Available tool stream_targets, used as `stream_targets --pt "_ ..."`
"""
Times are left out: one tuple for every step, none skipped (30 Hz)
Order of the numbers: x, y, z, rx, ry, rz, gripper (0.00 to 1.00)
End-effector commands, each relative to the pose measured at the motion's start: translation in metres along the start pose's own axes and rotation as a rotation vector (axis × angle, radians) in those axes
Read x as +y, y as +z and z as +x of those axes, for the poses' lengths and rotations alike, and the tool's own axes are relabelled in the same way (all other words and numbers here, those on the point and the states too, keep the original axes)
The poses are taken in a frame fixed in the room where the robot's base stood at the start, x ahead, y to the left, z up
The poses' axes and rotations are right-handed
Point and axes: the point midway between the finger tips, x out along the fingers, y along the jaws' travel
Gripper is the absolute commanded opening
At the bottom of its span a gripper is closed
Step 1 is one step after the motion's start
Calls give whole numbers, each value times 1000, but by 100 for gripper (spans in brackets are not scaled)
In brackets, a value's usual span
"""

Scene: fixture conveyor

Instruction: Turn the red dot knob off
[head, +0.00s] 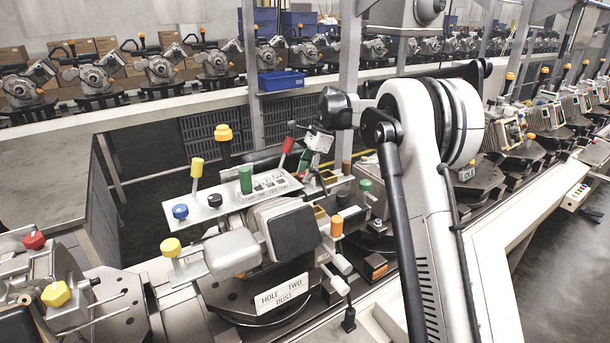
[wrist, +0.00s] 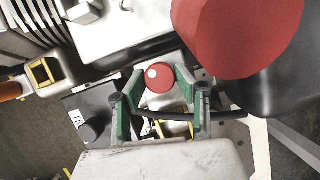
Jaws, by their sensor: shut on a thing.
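The red dot knob (wrist: 163,80) is a round red cap with a white dot near its left edge, in the middle of the wrist view. My gripper (wrist: 160,82) has its green fingers on both sides of the knob and is shut on it. In the head view my gripper (head: 318,141) is at the back of the near fixture, and the knob cannot be made out there. The knob's stem and base are partly hidden by the fingers.
A large red handle (wrist: 240,35) is close on the right in the wrist view; a red-topped lever (head: 287,145) stands left of my gripper in the head view. A green knob (head: 245,179), a black lever with an orange top (head: 223,133) and a yellow-topped post (head: 197,168) stand nearby.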

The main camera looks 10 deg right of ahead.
Motion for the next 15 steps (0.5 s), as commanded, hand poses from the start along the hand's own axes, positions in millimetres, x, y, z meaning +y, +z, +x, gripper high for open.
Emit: stream_targets --pt "-1 -1 1 0 11 -26 3" --pt "-1 -1 1 0 18 -43 3" --pt "-1 -1 1 0 28 -69 3" --pt "-1 -1 1 0 37 -90 3" --pt "-2 -1 2 -1 46 -111 3" --pt "-2 -1 2 -1 57 -140 3" --pt "-2 0 1 -1 67 -163 3" --pt "-2 0 1 -1 77 -185 3" --pt "-2 0 1 0 88 -215 3" --pt "-2 0 1 0 97 -236 3" --pt "-2 0 1 0 107 -258 3" --pt "-3 0 1 -1 118 -286 3" --pt "-3 0 1 -1 126 -306 3" --pt "-3 0 1 -1 134 -326 3" --pt "-3 1 1 -1 145 -352 3"
